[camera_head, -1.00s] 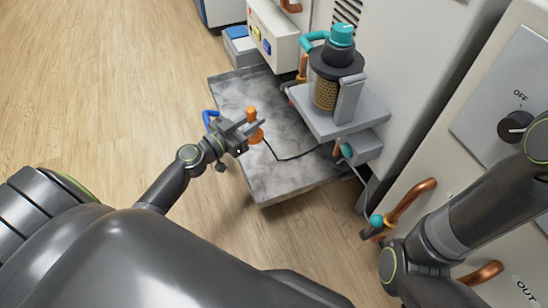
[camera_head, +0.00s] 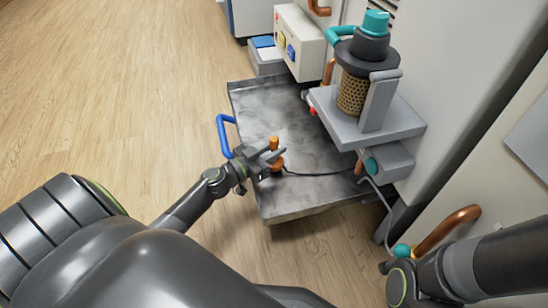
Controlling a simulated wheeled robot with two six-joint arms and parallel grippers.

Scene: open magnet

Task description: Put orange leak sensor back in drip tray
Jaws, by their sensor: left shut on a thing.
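The orange leak sensor (camera_head: 274,143) is upright between the fingers of my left gripper (camera_head: 268,157), which is shut on it. Its wider orange lower part shows below the fingers, and a black cable runs from it to the right. The grey drip tray (camera_head: 265,108) lies below, with a blue handle (camera_head: 222,135) on its left edge. The sensor appears just inside that edge; I cannot tell whether it touches the tray floor. My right gripper (camera_head: 385,268) is mostly hidden by its wrist at the lower right, near a teal knob.
A pump-like unit (camera_head: 365,80) on a grey shelf overhangs the tray's right side. A control box (camera_head: 300,42) stands at the back. Copper pipe (camera_head: 448,228) with a teal valve (camera_head: 402,250) is at the lower right. The wood floor on the left is clear.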

